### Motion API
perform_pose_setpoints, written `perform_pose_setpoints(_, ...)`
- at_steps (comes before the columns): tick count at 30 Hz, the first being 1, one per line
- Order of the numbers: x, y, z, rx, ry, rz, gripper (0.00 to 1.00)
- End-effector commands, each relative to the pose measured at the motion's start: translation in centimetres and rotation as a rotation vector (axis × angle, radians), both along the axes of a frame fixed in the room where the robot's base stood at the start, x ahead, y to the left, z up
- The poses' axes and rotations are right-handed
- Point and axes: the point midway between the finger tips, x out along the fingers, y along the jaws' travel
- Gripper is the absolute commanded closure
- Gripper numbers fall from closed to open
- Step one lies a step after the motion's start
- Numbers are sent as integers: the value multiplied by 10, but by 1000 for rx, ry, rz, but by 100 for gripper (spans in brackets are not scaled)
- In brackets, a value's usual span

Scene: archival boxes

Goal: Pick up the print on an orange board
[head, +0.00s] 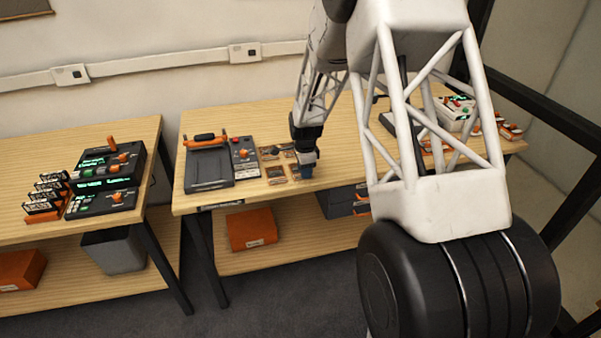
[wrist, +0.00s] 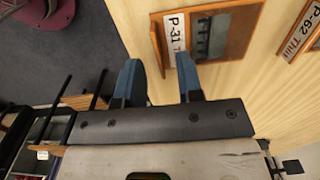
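Several small framed prints on orange-brown boards lie on the wooden table, one of them (head: 276,174) just left of my gripper (head: 306,168). In the wrist view, a print on an orange board (wrist: 236,32) has a white label starting "P-31"; the rest is hidden. My gripper (wrist: 158,62) has two blue fingers standing apart, with a thin orange-brown edge between and beyond their tips. The right finger overlaps the label; I cannot tell whether it touches. A second print, labelled "P-62 Thin" (wrist: 303,32), is partly in view at the right edge.
A dark tray with an orange handle (head: 208,165) and a grey device (head: 244,158) stand left of the prints. An orange box (head: 252,228) sits on the lower shelf. The table's front edge is close to my gripper.

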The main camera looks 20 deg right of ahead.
Motion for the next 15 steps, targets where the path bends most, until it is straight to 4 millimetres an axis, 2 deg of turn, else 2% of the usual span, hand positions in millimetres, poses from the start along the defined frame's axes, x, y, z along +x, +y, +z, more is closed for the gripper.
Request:
perform_pose_setpoints(3,0,0,-13,0,1,0,66)
perform_pose_setpoints(6,0,0,-17,0,1,0,66)
perform_pose_setpoints(15,0,0,-18,0,0,0,66)
